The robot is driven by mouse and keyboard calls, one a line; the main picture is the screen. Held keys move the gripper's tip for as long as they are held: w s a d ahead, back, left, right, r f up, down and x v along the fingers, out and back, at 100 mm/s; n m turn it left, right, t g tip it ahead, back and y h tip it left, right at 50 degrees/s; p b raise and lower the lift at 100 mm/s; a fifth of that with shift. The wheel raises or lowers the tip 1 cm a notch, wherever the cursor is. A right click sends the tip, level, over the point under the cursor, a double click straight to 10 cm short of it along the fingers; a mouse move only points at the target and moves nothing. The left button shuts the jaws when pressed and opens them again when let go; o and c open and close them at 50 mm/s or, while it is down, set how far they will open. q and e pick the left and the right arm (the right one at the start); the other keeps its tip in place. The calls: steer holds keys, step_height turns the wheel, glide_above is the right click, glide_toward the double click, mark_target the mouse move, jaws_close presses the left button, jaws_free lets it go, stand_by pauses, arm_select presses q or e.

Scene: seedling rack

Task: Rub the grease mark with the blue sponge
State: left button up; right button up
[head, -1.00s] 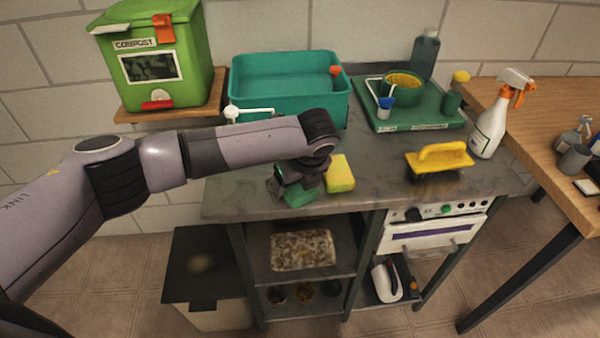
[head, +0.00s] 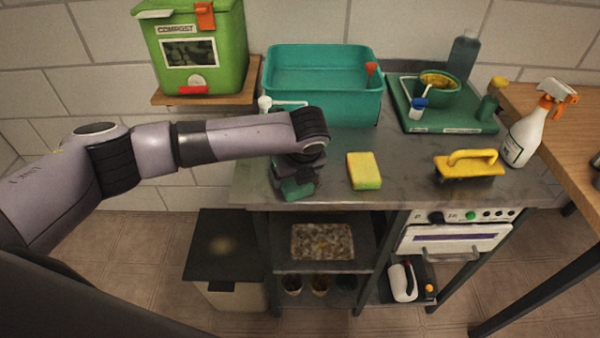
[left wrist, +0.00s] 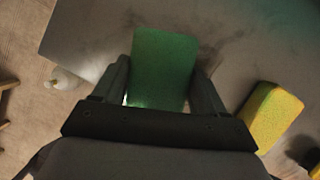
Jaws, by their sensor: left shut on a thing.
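My left gripper (head: 297,180) is shut on a green, sponge-like block (head: 299,191) over the front left of the grey counter (head: 400,185). In the left wrist view the block (left wrist: 163,60) sits between the two fingers. I cannot tell whether it touches the counter. I see no clearly blue sponge. A yellow sponge with a greenish face (head: 364,171) lies to the right of the gripper, apart from it. A pale tan blotch (head: 222,245) is on the dark lid of a low bin, below and left of the gripper; it may be the grease mark. Dark smudges (left wrist: 228,42) also show on the counter.
A teal tub (head: 322,108) stands behind the gripper, with a green compost bin (head: 200,75) on a wooden shelf at left. A yellow-handled brush (head: 470,166), a green tray (head: 447,123) and a spray bottle (head: 530,135) stand at right. The counter's front middle is clear.

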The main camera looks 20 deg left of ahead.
mark_target(319, 173)
arm_select(q)
steer(key=shift+w+a+f, duration=0.1)
steer(key=shift+w+a, duration=0.1)
steer(key=shift+w, duration=0.3)
steer(key=shift+w+a, duration=0.2)
steer(key=shift+w, duration=0.25)
steer(key=shift+w+d+b, duration=0.15)
steer(key=shift+w+d, duration=0.1)
steer(key=shift+d, duration=0.75)
steer(key=shift+w+d+b, duration=0.15)
steer(key=shift+w+d, duration=0.1)
steer(key=shift+d, duration=0.7)
steer(key=shift+w+d+b, duration=0.3)
steer(key=shift+d, duration=0.6)
steer(key=shift+w+d+b, duration=0.25)
steer(key=shift+d+b, duration=0.05)
steer(key=shift+d, duration=0.55)
steer(key=shift+p, duration=0.4)
steer(key=shift+s+a+p, duration=0.15)
steer(key=shift+a+p, duration=0.25)
steer(key=shift+a, duration=0.15)
steer(key=shift+s+a, duration=0.25)
steer(key=shift+a, duration=0.55)
steer(key=shift+s+a, duration=0.25)
steer(key=shift+a, duration=0.55)
steer(key=shift+s+a, duration=0.2)
steer(key=shift+a, duration=0.65)
steer(key=shift+s+a, duration=0.25)
steer(key=shift+a, duration=0.55)
